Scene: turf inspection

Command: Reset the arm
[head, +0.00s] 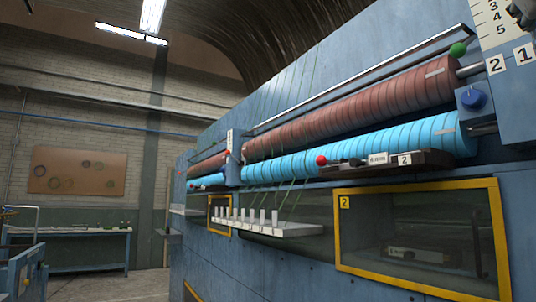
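My gripper and my arm do not show clearly in the head view. A dark part (524,12) is cut off by the top right corner, beside a white scale, and I cannot tell what it is. A large blue machine (345,70) fills the right half. It carries a ribbed red-brown roller (365,103) above a ribbed light blue roller (350,143). A dark lever bar with a red ball (321,160) and a label "2" lies in front of the blue roller. A green ball (457,50) and a blue knob (474,99) sit at the right end.
A pale shelf (285,230) with several white cylinders juts from the machine. A yellow-framed window (420,235) is at lower right. A blue workbench (80,230) stands at the far left wall, under a brown board (78,171). Floor shows at lower left.

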